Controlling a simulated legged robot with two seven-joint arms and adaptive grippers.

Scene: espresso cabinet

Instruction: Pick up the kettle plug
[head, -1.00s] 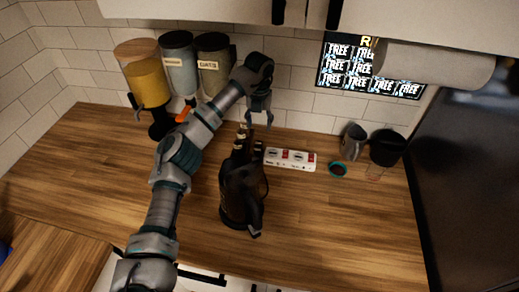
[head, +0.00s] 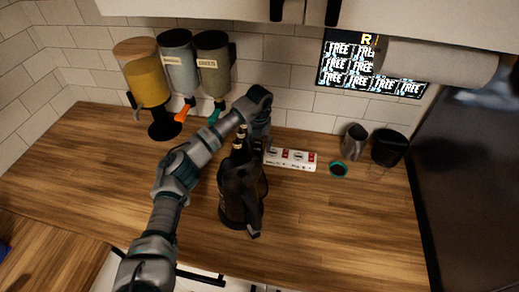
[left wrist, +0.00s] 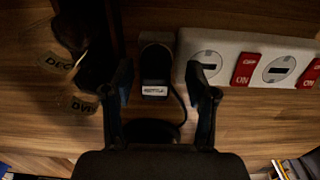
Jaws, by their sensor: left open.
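The kettle plug (left wrist: 155,72) is black with a white label and a dark cord. It lies on the wood counter just left of the power strip's end in the left wrist view. My left gripper (left wrist: 160,82) is open, with one finger on each side of the plug; I cannot tell whether they touch it. In the head view the left gripper (head: 262,142) is low, behind the dark bottles and near the left end of the white power strip (head: 291,159). The plug is hidden there. My right gripper is out of view.
Dispensers (head: 148,75) stand at the back left. A metal jug (head: 353,142), a black container (head: 389,147) and a small teal-rimmed cup (head: 338,169) stand right of the strip. The front right counter is clear.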

